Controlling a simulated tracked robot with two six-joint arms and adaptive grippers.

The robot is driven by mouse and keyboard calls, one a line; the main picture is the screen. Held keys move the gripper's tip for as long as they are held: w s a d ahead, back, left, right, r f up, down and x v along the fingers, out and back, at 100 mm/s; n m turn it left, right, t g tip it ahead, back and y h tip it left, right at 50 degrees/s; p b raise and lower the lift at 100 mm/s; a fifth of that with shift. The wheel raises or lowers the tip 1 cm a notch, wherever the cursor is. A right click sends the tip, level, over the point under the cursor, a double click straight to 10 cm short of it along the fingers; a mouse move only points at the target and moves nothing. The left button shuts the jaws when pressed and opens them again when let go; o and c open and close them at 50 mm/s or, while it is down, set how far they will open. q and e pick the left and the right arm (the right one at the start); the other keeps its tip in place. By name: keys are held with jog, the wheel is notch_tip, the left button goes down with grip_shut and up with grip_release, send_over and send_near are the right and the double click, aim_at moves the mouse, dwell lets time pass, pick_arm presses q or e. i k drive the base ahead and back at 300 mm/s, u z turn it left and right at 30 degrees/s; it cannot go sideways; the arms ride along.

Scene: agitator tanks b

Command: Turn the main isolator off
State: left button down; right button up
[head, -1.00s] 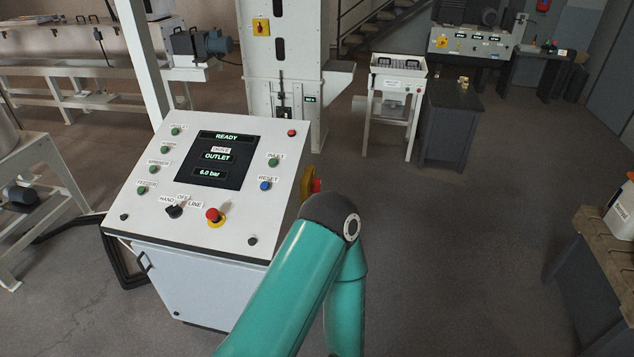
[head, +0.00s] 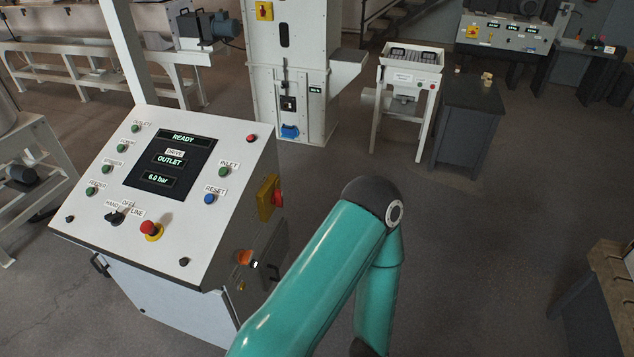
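A control console (head: 85,225) with a sloped white top stands at the left. On its right side is a rotary switch with a red handle on a yellow plate (head: 265,199), which looks like the main isolator. It is seen at a steep angle, so its handle position is unclear. My teal arm reaches up from the bottom, to the right of the console and apart from the switch. Its forearm points down out of the picture. Neither of my grippers shows in the head view.
The console top has a READY screen (head: 171,160), a red emergency stop (head: 149,229) and several buttons. An orange socket (head: 244,258) sits below the switch. Similar red-yellow switches show on a tall white machine (head: 264,11) and a back bench (head: 472,32).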

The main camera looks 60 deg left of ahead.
aim_at(276, 199)
jog(key=z, duration=0.4)
jog(key=i, duration=0.4)
jog(key=u, duration=3.6)
jog(key=i, duration=1)
jog(key=z, duration=0.2)
